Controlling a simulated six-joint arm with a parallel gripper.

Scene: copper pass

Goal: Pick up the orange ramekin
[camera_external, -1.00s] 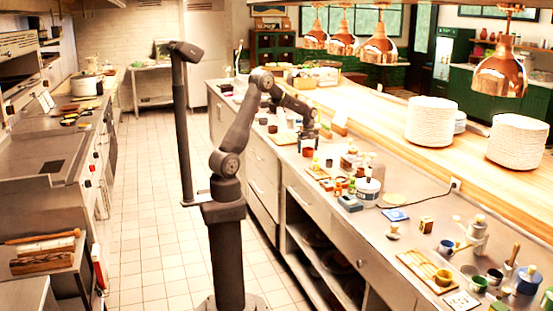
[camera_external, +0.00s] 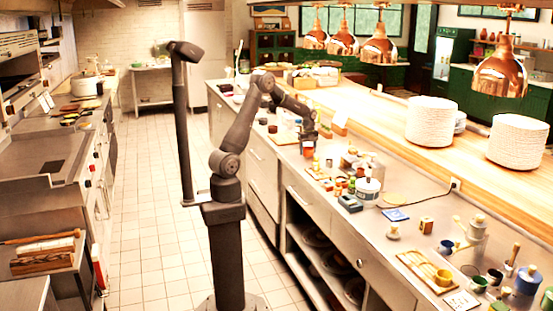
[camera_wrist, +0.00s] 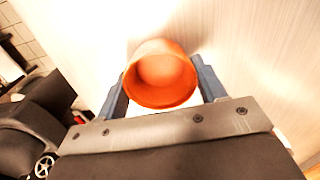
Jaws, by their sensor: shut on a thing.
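The orange ramekin (camera_wrist: 160,75) sits between the two blue-grey fingers of my gripper (camera_wrist: 161,80) in the wrist view. Its round open mouth faces the camera and its inside looks empty. The fingers press on its opposite sides, so my gripper is shut on it. In the external view my gripper (camera_external: 309,138) is over the steel counter, past the middle of its length. The ramekin is small and largely covered by my gripper there. I cannot tell whether its base touches the counter.
The steel counter (camera_external: 375,240) holds bottles and jars (camera_external: 345,185) just nearer the camera than my gripper. A blue cloth (camera_external: 396,214) and a wooden tray (camera_external: 415,265) lie farther along. A wooden shelf with plate stacks (camera_external: 432,122) runs on the right.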

